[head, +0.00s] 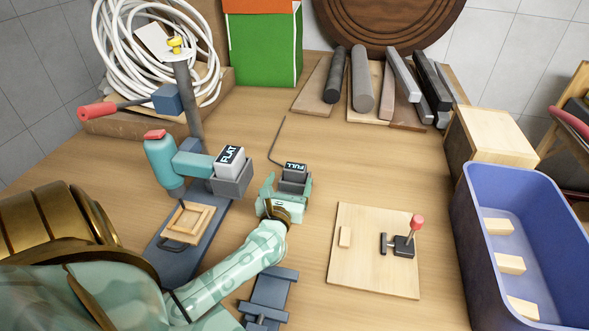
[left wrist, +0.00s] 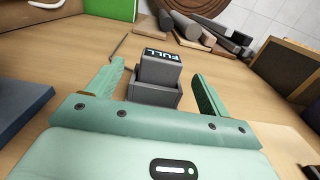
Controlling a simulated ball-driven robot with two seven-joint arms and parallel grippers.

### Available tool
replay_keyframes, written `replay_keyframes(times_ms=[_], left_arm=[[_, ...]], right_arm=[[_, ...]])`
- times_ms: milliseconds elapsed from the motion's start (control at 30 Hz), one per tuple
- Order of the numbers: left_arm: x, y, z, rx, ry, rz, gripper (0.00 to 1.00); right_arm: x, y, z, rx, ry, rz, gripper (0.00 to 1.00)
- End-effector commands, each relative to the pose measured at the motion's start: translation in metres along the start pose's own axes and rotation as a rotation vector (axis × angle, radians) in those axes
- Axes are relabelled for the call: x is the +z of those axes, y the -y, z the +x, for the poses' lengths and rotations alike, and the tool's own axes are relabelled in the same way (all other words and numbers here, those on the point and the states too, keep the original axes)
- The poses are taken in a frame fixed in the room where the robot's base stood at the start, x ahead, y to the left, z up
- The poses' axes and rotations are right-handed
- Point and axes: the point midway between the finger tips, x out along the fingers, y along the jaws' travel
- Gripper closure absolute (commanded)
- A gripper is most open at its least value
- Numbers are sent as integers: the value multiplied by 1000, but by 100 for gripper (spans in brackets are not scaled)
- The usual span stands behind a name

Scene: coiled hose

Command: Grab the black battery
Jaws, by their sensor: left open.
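A dark battery with a "FULL" label (head: 294,173) stands in a small grey holder (left wrist: 166,94) on the table, and the same battery shows in the left wrist view (left wrist: 160,69). A second, lighter-topped battery labelled "FLAT" (head: 230,159) sits in a grey holder on the teal drill press (head: 192,164). My left gripper (head: 286,188) is open, with its fingers on either side of the full battery and its holder. In the left wrist view there is a gap between each finger and the battery. My right gripper is not in view.
The drill press, on its blue base, stands left of my left gripper. A wooden board with a red-knobbed clamp (head: 345,270) lies to the right. A blue bin (head: 468,240) with wooden blocks is at far right. A coiled white hose (head: 125,50) and metal bars (head: 361,80) are behind.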

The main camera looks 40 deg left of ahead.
Motion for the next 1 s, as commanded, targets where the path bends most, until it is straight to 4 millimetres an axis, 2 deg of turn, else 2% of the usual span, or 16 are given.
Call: replay_keyframes(times_ms=[167, 433, 533, 733, 767, 933, 967, 1000], left_arm=[[0, 0, 14, 0, 0, 1, 20], [-1, 2, 56, 0, 1, 1, 20], [-1, 2, 62, 1, 0, -1, 20], [-1, 2, 63, 0, -1, -1, 20], [-1, 2, 63, 0, -1, -1, 26], [-1, 2, 62, 0, -1, -1, 73], [-1, 2, 62, 0, -1, -1, 78], [0, 2, 63, 0, 1, -1, 78]], right_arm=[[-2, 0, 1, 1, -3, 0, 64], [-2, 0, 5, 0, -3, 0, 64], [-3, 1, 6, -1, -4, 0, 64], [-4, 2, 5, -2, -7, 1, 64], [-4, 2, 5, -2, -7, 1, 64], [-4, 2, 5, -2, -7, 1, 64], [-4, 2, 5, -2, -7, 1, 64], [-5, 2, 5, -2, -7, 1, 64]])
